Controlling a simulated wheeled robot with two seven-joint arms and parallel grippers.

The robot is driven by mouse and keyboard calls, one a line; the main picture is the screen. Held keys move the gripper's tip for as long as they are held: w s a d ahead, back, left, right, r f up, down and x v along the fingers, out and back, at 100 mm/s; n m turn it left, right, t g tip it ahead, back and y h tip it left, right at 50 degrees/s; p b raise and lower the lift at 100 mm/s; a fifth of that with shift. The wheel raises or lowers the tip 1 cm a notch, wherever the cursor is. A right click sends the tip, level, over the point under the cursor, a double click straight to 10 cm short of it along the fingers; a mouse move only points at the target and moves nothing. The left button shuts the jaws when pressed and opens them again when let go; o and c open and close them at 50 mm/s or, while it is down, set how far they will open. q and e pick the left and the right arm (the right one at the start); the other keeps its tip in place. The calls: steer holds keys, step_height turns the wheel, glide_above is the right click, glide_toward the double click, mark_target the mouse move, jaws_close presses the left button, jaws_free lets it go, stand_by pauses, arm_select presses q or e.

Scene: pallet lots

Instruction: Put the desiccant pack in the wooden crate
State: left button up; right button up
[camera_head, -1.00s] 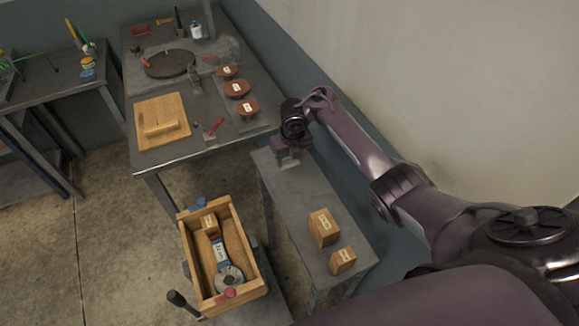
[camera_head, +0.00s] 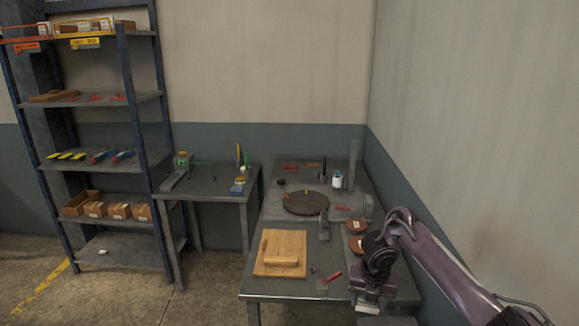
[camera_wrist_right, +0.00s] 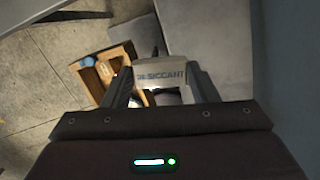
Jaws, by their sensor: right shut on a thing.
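My right gripper (camera_head: 369,303) is at the front right corner of the grey worktable in the head view. In the right wrist view, its two fingers (camera_wrist_right: 164,92) are shut on the desiccant pack (camera_wrist_right: 160,72), a pale block whose printed side reads partly "SICCANT". The wooden crate (camera_wrist_right: 78,69) shows in the wrist view, below and to the left of the held pack, apart from it. Part of the crate is hidden behind the left finger, and a few items lie inside. The crate is outside the head view. My left gripper is not in view.
The grey worktable (camera_head: 258,277) holds a wooden board (camera_head: 270,262), a dark round plate (camera_head: 304,202), reddish discs (camera_head: 357,225) and a white bottle (camera_head: 337,180). A smaller table (camera_head: 210,188) and a loaded shelf rack (camera_head: 130,130) stand left. A wall is close on the right.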

steer(key=s+a+r+m+g+h+b, duration=0.1)
steer(key=s+a+r+m+b, duration=0.15)
steer(key=a+r+m, duration=1.1)
steer(key=s+d+r+m+g+b, duration=0.1)
steer(key=s+d+r+m, duration=0.2)
steer(key=d+m, duration=0.3)
steer(key=s+d+r+m+g+y+b, duration=0.1)
steer(key=s+d+m, duration=0.5)
steer(key=m, duration=0.7)
steer(key=shift+s+d+r+g, duration=0.15)
steer(key=shift+d+r+g, duration=0.15)
steer(key=shift+r, duration=0.6)
steer(key=shift+f, duration=0.1)
